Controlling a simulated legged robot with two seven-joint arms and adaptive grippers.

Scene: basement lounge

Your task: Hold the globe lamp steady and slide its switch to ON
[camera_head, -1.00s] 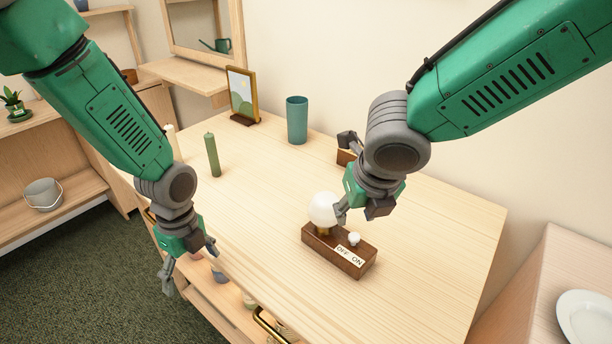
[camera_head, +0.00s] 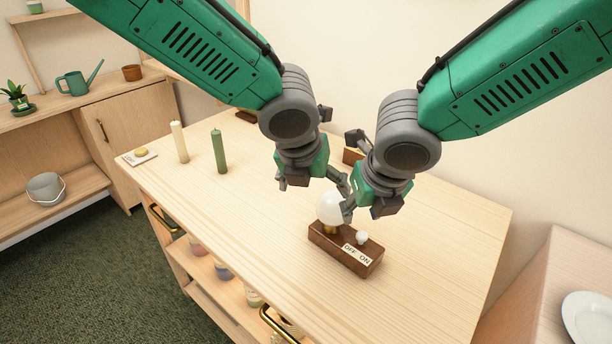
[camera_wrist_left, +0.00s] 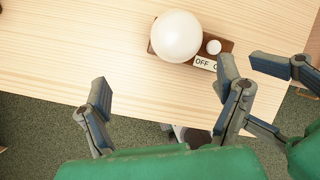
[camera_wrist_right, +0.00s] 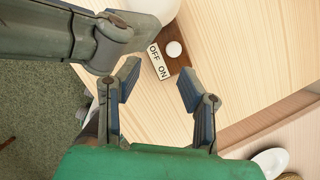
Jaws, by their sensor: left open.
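The globe lamp has a round white globe (camera_head: 331,208) on a brown wooden base (camera_head: 340,255), upright on the table. Its white switch knob (camera_head: 361,237) stands behind the OFF/ON label (camera_head: 357,254) and appears nearer OFF. My left gripper (camera_wrist_left: 165,97) is open, its fingers apart and empty; in the left wrist view the globe lies beyond them. My right gripper (camera_wrist_right: 158,86) is open and empty, with the knob beyond its fingers in the right wrist view. In the head view both grippers are close together above the lamp; contact with the globe cannot be told.
A green candle (camera_head: 219,152) and a cream candle (camera_head: 179,142) stand at the table's left, near a small card with a yellow item (camera_head: 140,153). A white plate (camera_head: 590,318) lies on the right-hand surface. The table right of the lamp is clear.

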